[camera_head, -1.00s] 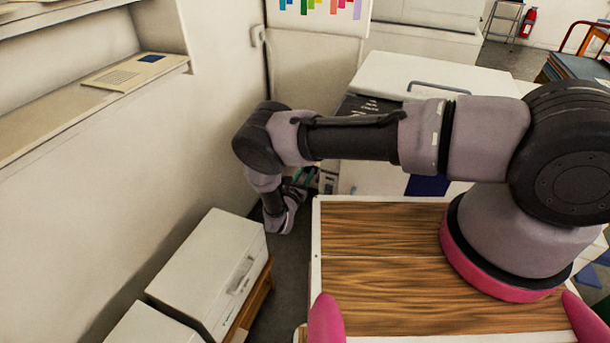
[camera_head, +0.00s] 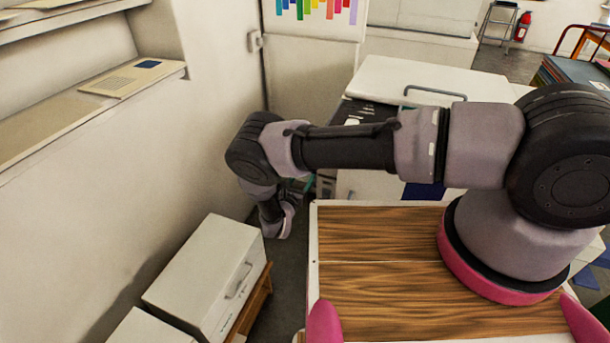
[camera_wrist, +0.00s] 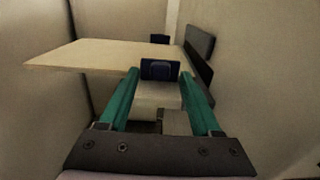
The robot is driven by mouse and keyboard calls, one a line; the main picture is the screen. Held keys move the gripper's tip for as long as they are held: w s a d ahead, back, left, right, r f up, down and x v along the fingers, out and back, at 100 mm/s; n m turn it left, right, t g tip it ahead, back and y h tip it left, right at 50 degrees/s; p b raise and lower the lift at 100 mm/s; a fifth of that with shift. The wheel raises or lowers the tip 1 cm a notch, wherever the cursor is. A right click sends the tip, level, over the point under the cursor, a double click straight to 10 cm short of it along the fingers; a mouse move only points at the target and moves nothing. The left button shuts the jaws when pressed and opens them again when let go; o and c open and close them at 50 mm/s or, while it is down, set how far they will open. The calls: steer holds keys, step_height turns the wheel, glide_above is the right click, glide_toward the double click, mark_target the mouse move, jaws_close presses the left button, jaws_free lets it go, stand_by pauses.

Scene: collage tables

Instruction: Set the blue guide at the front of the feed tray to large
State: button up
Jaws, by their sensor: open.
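In the wrist view, my gripper (camera_wrist: 160,74) is open, its two teal fingers pointing forward. A dark blue block (camera_wrist: 160,69), which looks like the front guide, shows between the fingertips; I cannot tell whether either finger touches it. A flat beige panel (camera_wrist: 80,56), probably the feed tray, extends to the left behind it. A second dark blue piece (camera_wrist: 160,39) stands at the panel's far edge. No size setting is readable.
Dark grey bars (camera_wrist: 199,42) stand close to the right fingertip, before a pale wall. In the head view, a white cabinet (camera_head: 205,270) on a wooden stand is at the lower left. A narrow floor gap lies between it and my wood-grain top.

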steer(key=v, duration=0.8)
steer(key=shift+s, duration=0.35)
steer(key=shift+a, duration=0.15)
